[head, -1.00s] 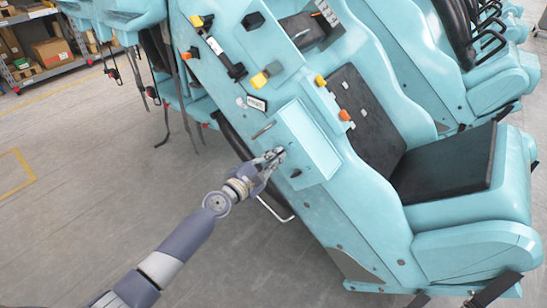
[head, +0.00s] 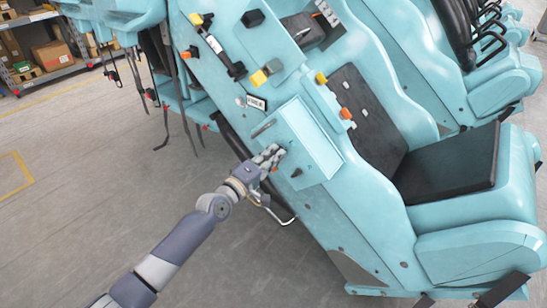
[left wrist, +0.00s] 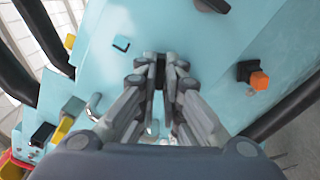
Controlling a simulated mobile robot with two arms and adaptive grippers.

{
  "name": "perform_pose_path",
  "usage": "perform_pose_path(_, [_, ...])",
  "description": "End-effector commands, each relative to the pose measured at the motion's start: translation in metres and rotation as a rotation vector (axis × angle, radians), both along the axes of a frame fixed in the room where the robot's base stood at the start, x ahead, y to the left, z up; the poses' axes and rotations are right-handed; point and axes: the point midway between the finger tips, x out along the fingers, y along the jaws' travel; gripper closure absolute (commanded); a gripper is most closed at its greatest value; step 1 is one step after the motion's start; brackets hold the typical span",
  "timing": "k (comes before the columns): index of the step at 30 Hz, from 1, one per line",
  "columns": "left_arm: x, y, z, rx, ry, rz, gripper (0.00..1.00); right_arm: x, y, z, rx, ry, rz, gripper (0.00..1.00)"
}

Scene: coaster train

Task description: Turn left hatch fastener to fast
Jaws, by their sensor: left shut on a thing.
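The light-blue hatch (head: 318,142) is on the slanted side of a turquoise coaster car. A dark fastener (head: 263,129) lies near its upper left edge, and another dark fastener (head: 296,172) shows near its lower edge. My left gripper (head: 277,151) is at the hatch's left edge, between these two. It is shut on a small dark fastener, mostly hidden by the fingers. In the left wrist view the fingers (left wrist: 159,72) close together around the dark fastener (left wrist: 158,80) against the turquoise panel. I cannot read the fastener's angle. My right gripper is not in view.
Black seats (head: 450,165) lie to the right. Black straps hang at the upper left. The grey floor (head: 90,190) at left is clear.

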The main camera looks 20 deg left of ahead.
Motion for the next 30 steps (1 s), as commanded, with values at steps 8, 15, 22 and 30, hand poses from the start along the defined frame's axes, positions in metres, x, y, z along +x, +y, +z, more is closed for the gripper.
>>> perform_pose_path(8, [-0.0002, 0.0001, -0.0012, 0.227, -0.078, 0.0, 1.0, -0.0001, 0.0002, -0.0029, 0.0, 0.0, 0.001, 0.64])
perform_pose_path(15, [-0.0002, -0.0004, -0.0008, 0.362, -0.127, 0.0, 1.0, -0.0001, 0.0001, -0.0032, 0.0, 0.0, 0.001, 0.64])
perform_pose_path(22, [-0.0002, -0.0005, -0.0007, 0.433, -0.153, 0.001, 1.0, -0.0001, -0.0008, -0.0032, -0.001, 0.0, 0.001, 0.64])
perform_pose_path(30, [-0.0002, -0.0004, -0.0006, 0.455, -0.16, 0.001, 1.0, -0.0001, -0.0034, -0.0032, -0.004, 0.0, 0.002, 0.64])
